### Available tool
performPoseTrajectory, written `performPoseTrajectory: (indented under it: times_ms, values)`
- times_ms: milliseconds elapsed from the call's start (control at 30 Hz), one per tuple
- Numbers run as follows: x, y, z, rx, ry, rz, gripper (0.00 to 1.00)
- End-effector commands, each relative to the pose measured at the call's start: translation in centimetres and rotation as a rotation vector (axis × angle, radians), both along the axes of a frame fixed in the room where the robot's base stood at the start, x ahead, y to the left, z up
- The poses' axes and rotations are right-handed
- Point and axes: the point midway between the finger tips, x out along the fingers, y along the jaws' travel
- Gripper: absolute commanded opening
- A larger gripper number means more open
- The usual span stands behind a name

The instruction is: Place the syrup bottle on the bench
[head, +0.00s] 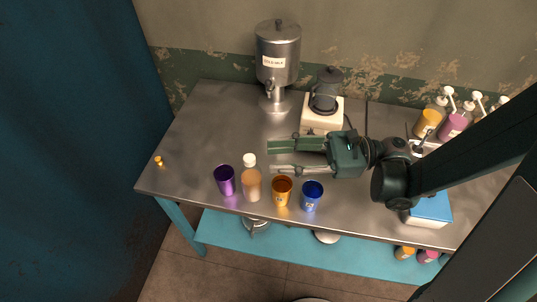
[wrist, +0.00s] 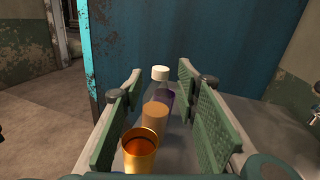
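A clear bottle with a white cap and peach-coloured contents (head: 252,185) stands upright on the metal bench (head: 205,130), near its front edge; I take it as the syrup bottle. It also shows in the wrist view (wrist: 157,113), between my fingers in the picture and beyond the orange cup. My gripper (head: 270,158) is open and empty, its fingers pointing left above the bench. In the head view its tips are just right of and above the bottle's cap. I see no contact with the bottle.
A purple cup (head: 225,181) stands left of the bottle; an orange cup (head: 282,190) and a blue cup (head: 312,196) stand right. A steel dispenser (head: 278,55) and a grinder-like appliance (head: 325,103) stand behind. Pump bottles (head: 455,122) are at the right. The bench's left part is mostly clear.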

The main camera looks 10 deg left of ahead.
Motion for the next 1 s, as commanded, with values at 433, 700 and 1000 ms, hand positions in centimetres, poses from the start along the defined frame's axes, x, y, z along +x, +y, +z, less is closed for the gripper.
performPoseTrajectory:
  times_ms: [433,700,1000]
  values:
    - [1.1,-3.6,0.0,0.0,0.0,-0.002,0.31]
    - [1.1,-4.1,0.0,0.0,0.0,0.0,0.31]
    - [1.1,-4.1,0.0,0.0,0.0,0.0,0.31]
